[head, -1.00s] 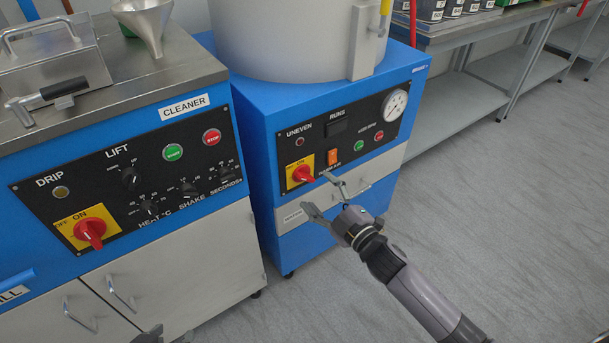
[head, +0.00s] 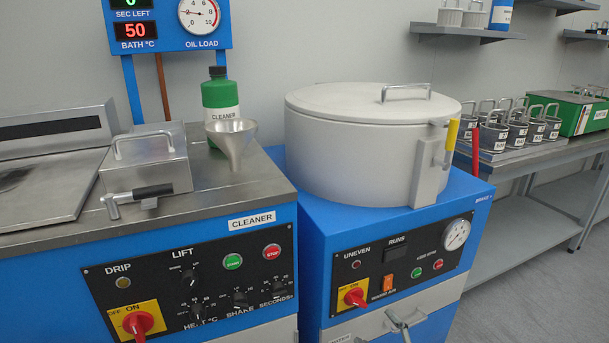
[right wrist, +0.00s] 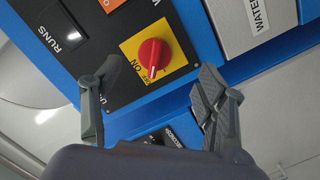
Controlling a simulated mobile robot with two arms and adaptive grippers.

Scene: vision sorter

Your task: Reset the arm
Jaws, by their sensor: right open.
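My right gripper (right wrist: 160,78) is open and empty in the right wrist view. Its two grey fingers stand apart, with the red rotary switch (right wrist: 152,57) on its yellow plate showing between and beyond them. Whether they touch the panel cannot be told. My left gripper is not in view.
A blue cleaner machine (head: 270,212) with a steel top stands left. It carries a lidded box (head: 150,165), a funnel (head: 232,140) and a green bottle (head: 220,95). A lidded drum (head: 355,150) sits on the blue machine at right. A bench with several pots (head: 515,130) stands behind.

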